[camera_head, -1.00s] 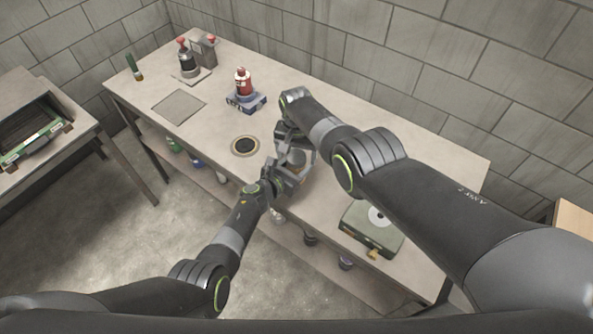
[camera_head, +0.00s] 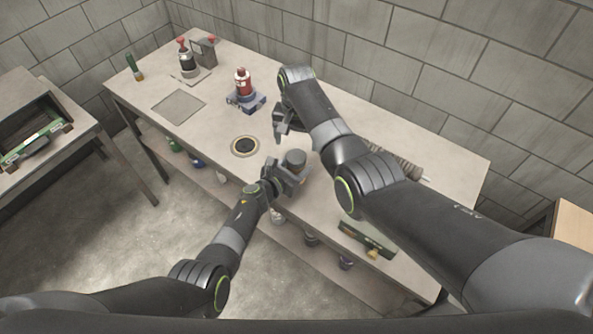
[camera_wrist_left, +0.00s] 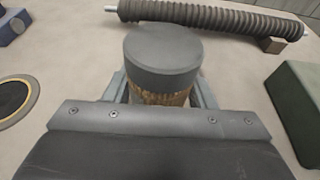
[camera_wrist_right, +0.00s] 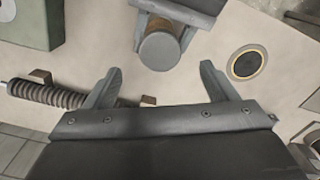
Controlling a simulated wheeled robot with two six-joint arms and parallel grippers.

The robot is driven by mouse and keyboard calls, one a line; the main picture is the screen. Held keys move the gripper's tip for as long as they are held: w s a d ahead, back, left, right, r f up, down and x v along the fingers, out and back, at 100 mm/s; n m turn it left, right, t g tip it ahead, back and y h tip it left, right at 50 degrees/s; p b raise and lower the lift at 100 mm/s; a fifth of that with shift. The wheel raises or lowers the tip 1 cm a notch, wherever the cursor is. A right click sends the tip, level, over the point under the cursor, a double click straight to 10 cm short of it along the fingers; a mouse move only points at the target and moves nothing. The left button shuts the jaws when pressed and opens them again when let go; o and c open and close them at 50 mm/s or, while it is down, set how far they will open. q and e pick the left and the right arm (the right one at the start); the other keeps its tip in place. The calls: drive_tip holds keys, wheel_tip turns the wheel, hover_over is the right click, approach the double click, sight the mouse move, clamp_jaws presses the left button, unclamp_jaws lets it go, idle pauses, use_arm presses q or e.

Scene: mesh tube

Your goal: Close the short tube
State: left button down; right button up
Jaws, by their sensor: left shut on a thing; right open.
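The short tube (camera_wrist_left: 165,98) has a brown mesh-like body with a dark grey round cap (camera_wrist_left: 162,55) on its upper end. In the head view the cap (camera_head: 295,158) shows above my left gripper (camera_head: 287,178), which is shut around the tube's body. The lower part of the tube is hidden by the gripper. In the right wrist view the cap (camera_wrist_right: 160,50) faces the camera and appears seated on the tube (camera_wrist_right: 163,25). My right gripper (camera_head: 280,132) is open and empty, apart from the cap, up and left of it in the head view.
A ribbed dark roller (camera_wrist_left: 215,18) lies on supports by the wall. A green box (camera_wrist_right: 28,22) stands at the table's right part. A dark ringed disc (camera_head: 245,146) lies left of the tube. A red bottle (camera_head: 243,85) stands on a blue base. A grey mat (camera_head: 178,106) lies further left.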

drive_tip(key=shift+r, duration=2.8)
use_arm(q)
drive_tip(key=c, duration=0.5)
unclamp_jaws()
drive_tip(key=shift+s+a+r+p, duration=0.15)
drive_tip(key=shift+s+a+p, duration=0.15)
drive_tip(key=shift+s+p, duration=0.1)
drive_tip(key=p+v, duration=0.3)
drive_tip(key=v, duration=0.4)
drive_tip(key=shift+s+a+r, duration=0.1)
drive_tip(key=shift+s+r, duration=0.05)
drive_tip(key=shift+s, duration=0.05)
drive_tip(key=shift+p+v, duration=0.55)
drive_tip(key=shift+v, duration=3.9)
use_arm(e)
drive_tip(key=shift+r, duration=2.45)
